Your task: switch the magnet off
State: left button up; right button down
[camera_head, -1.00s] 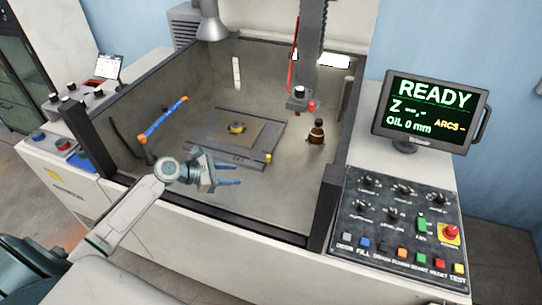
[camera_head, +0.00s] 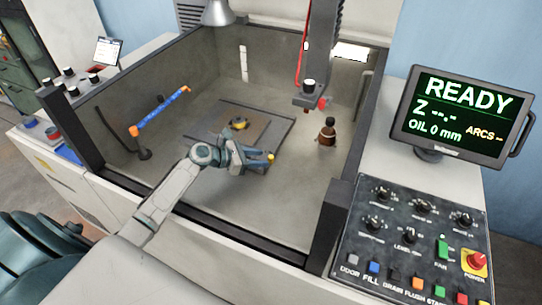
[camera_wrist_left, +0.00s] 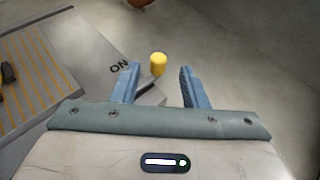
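The magnet plate (camera_head: 279,138) is a dark flat square in the tank, with a striped top that shows at the left of the left wrist view (camera_wrist_left: 45,68). A yellow knob (camera_head: 270,157) is at its near right corner. In the left wrist view the knob (camera_wrist_left: 157,64) stands beside the printed word ON, with a dark bar partly visible below it. My left gripper (camera_head: 257,159) is open and empty. Its fingertips (camera_wrist_left: 159,80) are on either side of the knob's line, seemingly just short of it; contact cannot be told. My right gripper is out of view.
A brass-coloured round part (camera_head: 239,123) sits on the plate. A brown bottle (camera_head: 326,132) stands to its right, and the machine head (camera_head: 311,95) hangs above. A blue and orange hose (camera_head: 160,112) is at the left.

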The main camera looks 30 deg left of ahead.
aim_at(271, 156)
pick_arm(q)
jog(key=x, duration=0.4)
jog(key=shift+w+f+p, duration=0.15)
jog(key=shift+w+p, duration=0.1)
jog(key=shift+p, duration=0.15)
jog(key=shift+w+d+f, duration=0.15)
jog(key=shift+w+d, duration=0.05)
jog(key=shift+d, duration=0.05)
grip_shut()
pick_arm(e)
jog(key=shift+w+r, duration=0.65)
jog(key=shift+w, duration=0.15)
